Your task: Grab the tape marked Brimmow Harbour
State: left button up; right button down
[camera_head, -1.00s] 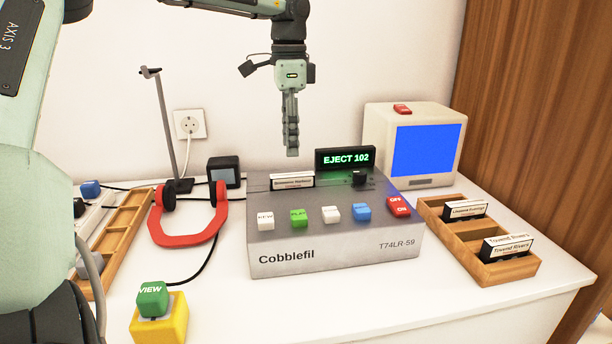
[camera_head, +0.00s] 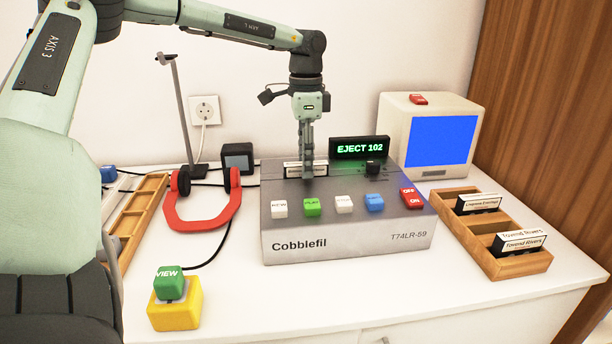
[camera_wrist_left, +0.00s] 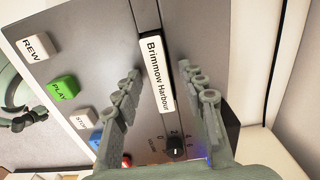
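The tape marked Brimmow Harbour (camera_wrist_left: 157,72) sticks up from the top of the grey Cobblefil deck (camera_head: 350,238). In the head view the tape (camera_head: 292,170) is partly covered by my left gripper (camera_head: 307,176). In the left wrist view my left gripper (camera_wrist_left: 166,95) is open, with one finger on each side of the tape and gaps between the fingers and its label. Whether the fingertips reach below the tape's top edge is hard to tell.
A lit EJECT 102 display (camera_head: 360,148) and a black knob (camera_head: 373,167) stand close right of the gripper. A wooden rack (camera_head: 478,258) with other tapes is at right. Red headphones (camera_head: 204,222) and a yellow box with a green VIEW button (camera_head: 170,283) are at left.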

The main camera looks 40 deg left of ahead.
pick_arm(q)
grip_shut()
jog(key=shift+r, duration=0.1)
